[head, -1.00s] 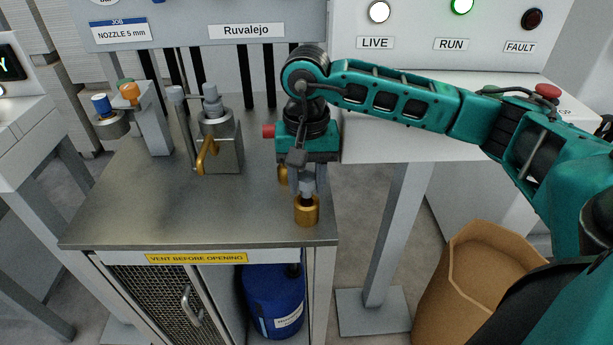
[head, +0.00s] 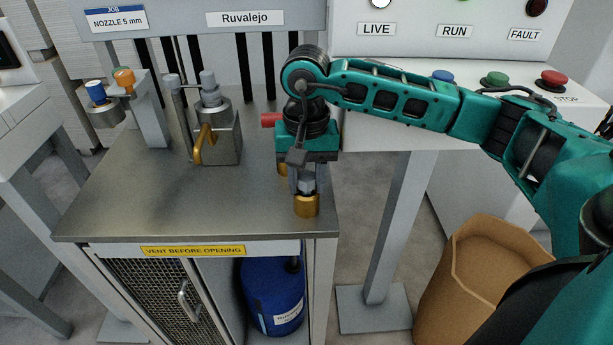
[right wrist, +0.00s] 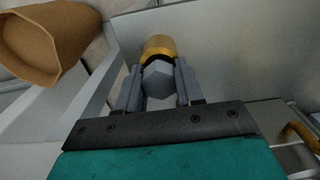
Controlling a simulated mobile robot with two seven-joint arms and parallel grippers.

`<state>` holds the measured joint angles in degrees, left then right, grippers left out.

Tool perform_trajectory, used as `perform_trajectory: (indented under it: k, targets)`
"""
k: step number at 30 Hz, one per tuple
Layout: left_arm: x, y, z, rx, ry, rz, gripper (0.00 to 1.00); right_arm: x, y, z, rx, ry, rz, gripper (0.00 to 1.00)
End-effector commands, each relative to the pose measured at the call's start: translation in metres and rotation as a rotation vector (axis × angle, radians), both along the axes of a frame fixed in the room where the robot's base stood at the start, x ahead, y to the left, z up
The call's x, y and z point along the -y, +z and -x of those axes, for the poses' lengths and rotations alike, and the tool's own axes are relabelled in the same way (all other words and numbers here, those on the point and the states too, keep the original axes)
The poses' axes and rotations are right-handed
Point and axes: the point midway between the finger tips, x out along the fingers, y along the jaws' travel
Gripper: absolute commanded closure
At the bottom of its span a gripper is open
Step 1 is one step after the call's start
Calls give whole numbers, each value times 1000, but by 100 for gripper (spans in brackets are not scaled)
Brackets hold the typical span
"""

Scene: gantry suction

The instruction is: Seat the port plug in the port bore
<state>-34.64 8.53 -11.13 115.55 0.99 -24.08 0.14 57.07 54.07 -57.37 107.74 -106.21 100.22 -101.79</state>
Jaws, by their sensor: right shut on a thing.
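The port plug (head: 306,206) has a grey hexagonal head and a brass cylindrical body. My right gripper (head: 303,183) is shut on the grey head, with the brass body below the fingers, over the near right corner of the steel bench top (head: 160,205). In the right wrist view the plug's hex head (right wrist: 158,82) sits between the two fingers of the right gripper (right wrist: 159,88), and its brass end points away. A second brass piece (head: 283,170) shows partly behind the gripper. I cannot make out the port bore. My left gripper is not in view.
A steel block with a brass lever (head: 205,145) stands on the bench, left of my gripper. A post with blue and orange caps (head: 124,82) is farther left. A red part (head: 271,120) shows beside my gripper. A brown bin (head: 470,275) stands on the floor at right.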

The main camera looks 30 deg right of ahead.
Motion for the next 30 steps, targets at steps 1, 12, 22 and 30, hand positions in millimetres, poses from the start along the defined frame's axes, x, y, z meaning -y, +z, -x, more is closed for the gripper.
perform_trajectory:
  k: [1,12,22,30]
  targets:
    - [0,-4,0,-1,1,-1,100,0,-4,0,0,0,0,94]
    - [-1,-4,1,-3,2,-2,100,1,-5,1,-7,-1,4,34]
    - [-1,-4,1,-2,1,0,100,3,-7,3,-14,-3,9,34]
    - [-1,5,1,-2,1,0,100,1,7,2,-9,-5,6,34]
